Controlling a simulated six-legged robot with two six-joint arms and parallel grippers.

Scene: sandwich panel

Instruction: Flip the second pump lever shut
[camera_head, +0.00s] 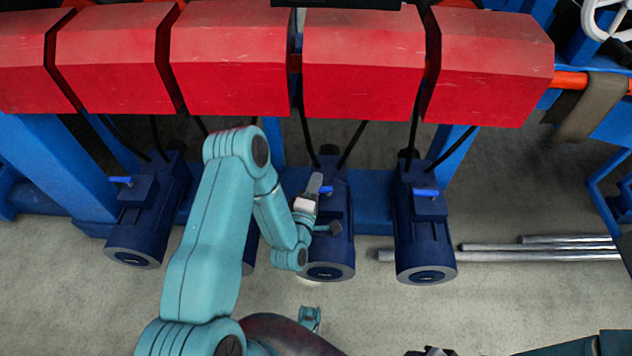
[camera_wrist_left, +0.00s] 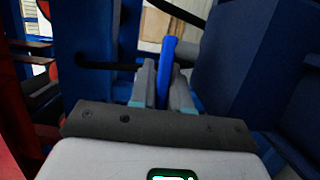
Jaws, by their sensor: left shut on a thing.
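Blue motor-like pumps stand in a row under red covers in the head view. My left gripper (camera_head: 316,190) is at the pump (camera_head: 327,255) second from the right, beside its small blue lever (camera_head: 326,189). In the left wrist view my left gripper (camera_wrist_left: 165,90) is shut on the upright blue lever (camera_wrist_left: 169,55), one finger on each side. The lever's lower end is hidden by the gripper. My right arm (camera_head: 590,346) shows only at the bottom right edge; I cannot make out its jaws.
Other pumps stand at the left (camera_head: 145,220) and right (camera_head: 425,235), each with a blue lever. My left arm hides most of another pump. Red covers (camera_head: 365,65) hang above. Metal rods (camera_head: 540,255) lie on the floor at the right. Bare floor is in front.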

